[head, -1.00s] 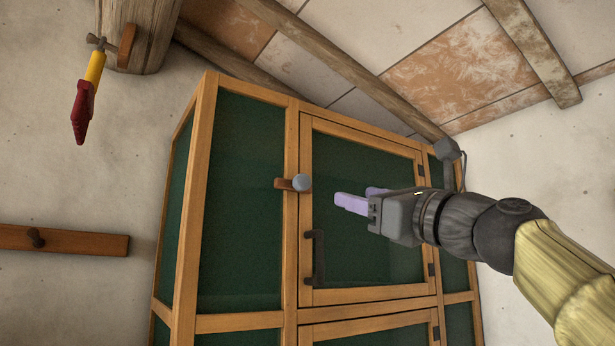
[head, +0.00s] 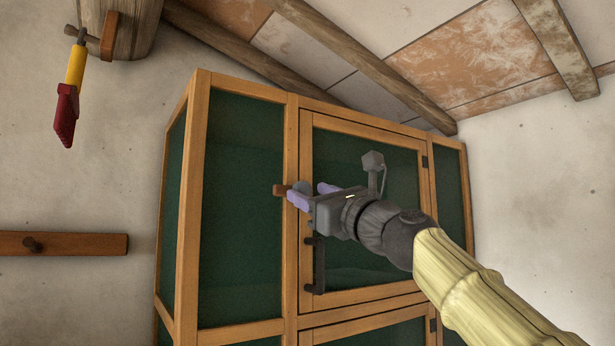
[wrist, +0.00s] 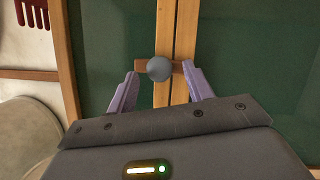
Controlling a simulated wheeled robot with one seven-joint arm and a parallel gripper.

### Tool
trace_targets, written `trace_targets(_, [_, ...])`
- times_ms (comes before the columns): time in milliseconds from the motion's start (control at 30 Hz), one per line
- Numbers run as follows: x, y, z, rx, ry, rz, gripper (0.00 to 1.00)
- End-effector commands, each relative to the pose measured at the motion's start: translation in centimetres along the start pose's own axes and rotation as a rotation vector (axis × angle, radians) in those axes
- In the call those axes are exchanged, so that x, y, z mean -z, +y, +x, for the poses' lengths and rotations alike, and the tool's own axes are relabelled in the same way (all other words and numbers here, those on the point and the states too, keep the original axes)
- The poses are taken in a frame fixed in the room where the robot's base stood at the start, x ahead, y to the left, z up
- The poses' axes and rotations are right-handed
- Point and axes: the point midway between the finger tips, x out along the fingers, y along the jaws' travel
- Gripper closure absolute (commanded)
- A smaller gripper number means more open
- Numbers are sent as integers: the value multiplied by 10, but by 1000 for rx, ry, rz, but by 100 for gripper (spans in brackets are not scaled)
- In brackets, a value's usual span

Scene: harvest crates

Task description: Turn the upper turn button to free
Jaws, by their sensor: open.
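The upper turn button is a small wooden bar with a round grey knob. It lies across the seam between the frame post and the door of the green-panelled wooden cabinet (head: 291,130). In the head view its wooden end (head: 279,190) shows just left of my gripper, which partly hides the rest. In the wrist view the knob (wrist: 159,68) sits on the bar, which lies crosswise over the two vertical strips. My gripper (head: 312,194) is open, its two lilac fingers (wrist: 160,82) on either side of the knob. I cannot tell whether they touch the bar.
A black door handle (head: 318,265) is just below my gripper on the upper door. A tool with a yellow handle and red head (head: 69,100) hangs at upper left. A wooden rail with a peg (head: 70,244) is on the left wall.

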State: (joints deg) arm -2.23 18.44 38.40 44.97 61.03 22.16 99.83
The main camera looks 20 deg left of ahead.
Motion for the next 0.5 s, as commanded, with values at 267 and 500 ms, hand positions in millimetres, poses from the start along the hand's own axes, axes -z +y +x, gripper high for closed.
trace_targets(267, [-1,0,20,0,0,0,48])
trace_targets(500, [0,0,20,1,0,0,48])
